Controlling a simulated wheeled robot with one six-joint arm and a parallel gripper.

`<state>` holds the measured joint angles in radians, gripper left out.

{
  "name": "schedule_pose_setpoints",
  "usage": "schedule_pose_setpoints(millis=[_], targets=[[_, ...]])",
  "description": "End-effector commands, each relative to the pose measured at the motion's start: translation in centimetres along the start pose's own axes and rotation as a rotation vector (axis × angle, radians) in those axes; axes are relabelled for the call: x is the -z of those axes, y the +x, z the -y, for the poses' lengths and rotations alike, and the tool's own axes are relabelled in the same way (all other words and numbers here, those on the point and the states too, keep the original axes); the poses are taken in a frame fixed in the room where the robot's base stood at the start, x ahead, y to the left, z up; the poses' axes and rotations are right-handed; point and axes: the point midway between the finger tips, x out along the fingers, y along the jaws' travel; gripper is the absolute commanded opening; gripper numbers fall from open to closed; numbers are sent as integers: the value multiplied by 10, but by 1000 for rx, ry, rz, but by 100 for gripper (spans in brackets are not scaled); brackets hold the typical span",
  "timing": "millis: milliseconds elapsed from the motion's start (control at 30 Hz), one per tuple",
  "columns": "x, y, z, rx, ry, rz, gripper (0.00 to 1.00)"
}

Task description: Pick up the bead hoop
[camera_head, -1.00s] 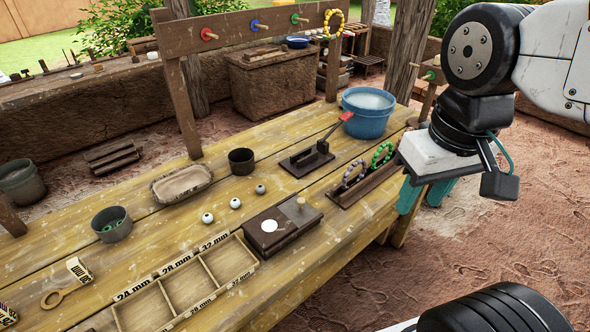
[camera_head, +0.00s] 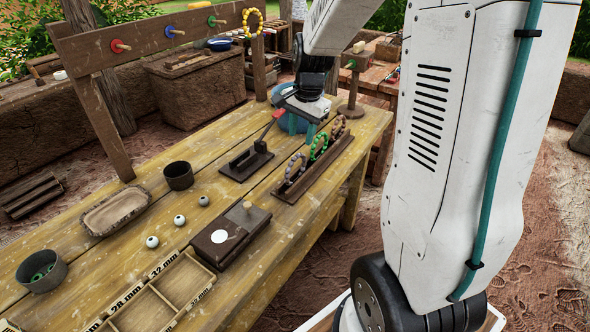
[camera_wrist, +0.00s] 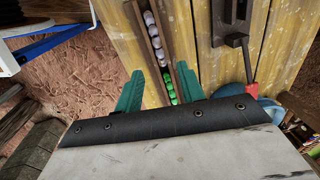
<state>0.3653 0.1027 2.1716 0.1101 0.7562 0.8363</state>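Three bead hoops stand upright in a slotted dark wooden rack (camera_head: 308,194) on the table: a pale purple-grey one (camera_head: 295,169), a green one (camera_head: 318,147) and a brown-orange one (camera_head: 338,127). A yellow bead hoop (camera_head: 252,22) hangs on the peg board. My gripper (camera_head: 301,128) is over the far end of the table, near the blue bucket. In the wrist view, its teal fingers (camera_wrist: 160,70) are apart on either side of the rack, with green beads (camera_wrist: 170,88) between them and purple-grey beads (camera_wrist: 152,30) beyond. I see no hoop held.
A blue bucket (camera_head: 286,98) stands behind my gripper. A lever tool with a red handle (camera_head: 248,160) stands left of the rack. A dark box (camera_head: 230,236), small balls (camera_head: 180,220), an oval tray (camera_head: 115,211) and a sorting tray (camera_head: 160,300) stand nearer. Dirt floor lies right of the table.

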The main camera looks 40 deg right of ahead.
Motion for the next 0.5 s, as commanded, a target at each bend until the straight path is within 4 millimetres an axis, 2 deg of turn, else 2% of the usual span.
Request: schedule_pose_setpoints(millis=[33, 167, 500], targets=[[8, 8, 2, -1, 36, 0, 39], [18, 21, 4, 0, 83, -1, 39], [17, 60, 2, -1, 87, 0, 39]])
